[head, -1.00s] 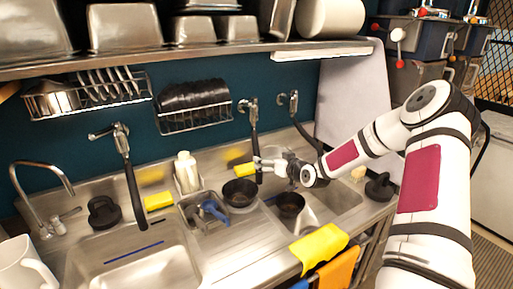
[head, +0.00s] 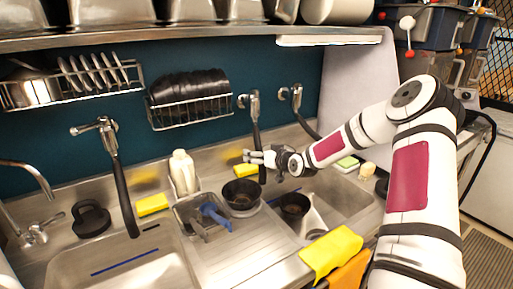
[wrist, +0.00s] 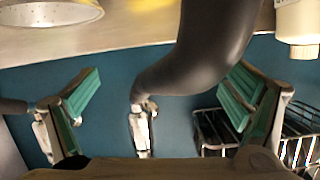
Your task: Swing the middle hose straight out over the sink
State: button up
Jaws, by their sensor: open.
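The middle hose (head: 257,139) is dark and hangs down from its metal wall fitting (head: 249,103). It also fills the centre of the wrist view (wrist: 207,48), where it bends near its metal fitting. My gripper (head: 260,160) is at the hose's lower part, reaching in from the right. In the wrist view my gripper (wrist: 165,105) is open, with one green-padded finger on each side of the hose and gaps between. The sink has a right basin (head: 345,196) below my wrist and a left basin (head: 150,275). Finger contact with the hose cannot be told.
A left hose (head: 124,190) and a right hose (head: 300,115) flank the middle one. A wire rack (head: 192,113) hangs on the wall. A yellow cloth (head: 330,250) lies at the front edge.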

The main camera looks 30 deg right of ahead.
jog(key=shift+w, duration=0.3)
jog(key=s+d, duration=0.1)
jog(key=d, duration=0.6)
jog(key=shift+s, duration=0.2)
dwell(0.6)
jog(key=shift+d, duration=0.2)
jog(key=s+d+r+p, duration=0.2)
jog(key=s+d+p, duration=0.2)
jog(key=s+p, duration=0.2)
jog(key=v, duration=0.2)
jog(key=shift+s, duration=0.4)
dwell(0.7)
